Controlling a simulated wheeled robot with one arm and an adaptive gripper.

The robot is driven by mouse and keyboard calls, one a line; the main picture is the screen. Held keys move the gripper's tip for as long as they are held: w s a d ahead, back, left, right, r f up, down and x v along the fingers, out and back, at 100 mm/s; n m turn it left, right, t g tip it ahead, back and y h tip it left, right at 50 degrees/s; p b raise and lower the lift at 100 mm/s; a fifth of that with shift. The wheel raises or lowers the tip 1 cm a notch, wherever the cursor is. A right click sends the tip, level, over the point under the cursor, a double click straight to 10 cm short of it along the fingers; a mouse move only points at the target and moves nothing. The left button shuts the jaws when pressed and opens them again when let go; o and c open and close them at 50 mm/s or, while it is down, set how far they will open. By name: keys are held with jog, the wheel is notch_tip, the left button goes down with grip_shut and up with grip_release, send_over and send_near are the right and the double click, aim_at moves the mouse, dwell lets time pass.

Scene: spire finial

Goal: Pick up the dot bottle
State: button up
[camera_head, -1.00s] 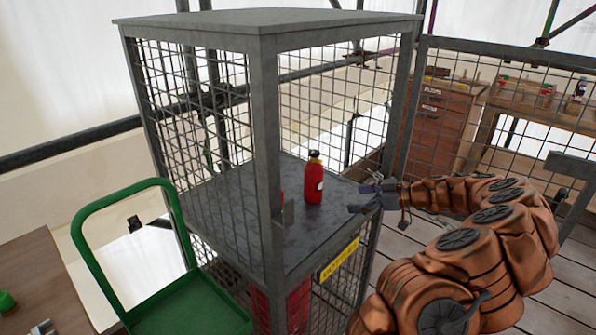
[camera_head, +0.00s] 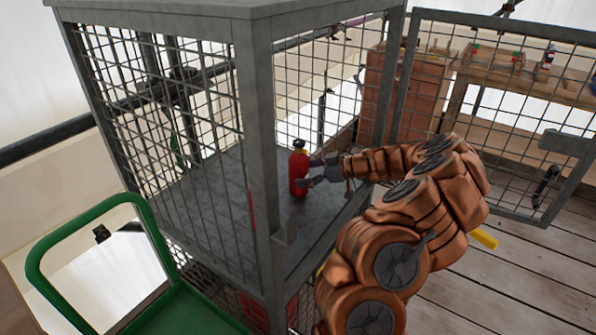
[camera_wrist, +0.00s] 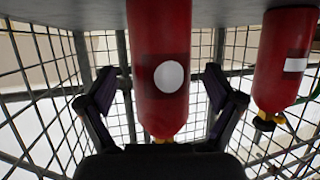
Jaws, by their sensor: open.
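The dot bottle (camera_head: 298,173) is red with a dark cap and stands upright on the shelf of the mesh cage. In the wrist view, which looks upside down, the dot bottle (camera_wrist: 160,110) shows a round white dot. My gripper (camera_head: 309,172) is open at the bottle, reaching in from the right. In the wrist view its two fingers stand one on each side of the bottle, with gaps visible. A second red bottle with a white bar (camera_wrist: 287,65) stands beside it in the wrist view; a cage post mostly hides it in the head view.
The cage (camera_head: 262,140) has grey posts, mesh walls and a roof over the shelf (camera_head: 200,185). Its mesh door (camera_head: 510,110) is swung open at the right. A green trolley (camera_head: 105,215) stands at the front left. More red items (camera_head: 254,310) sit below the shelf.

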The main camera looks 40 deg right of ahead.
jog(key=shift+x, duration=1.3)
jog(key=shift+a, duration=0.1)
jog(key=shift+s, duration=0.1)
jog(key=c, duration=1.7)
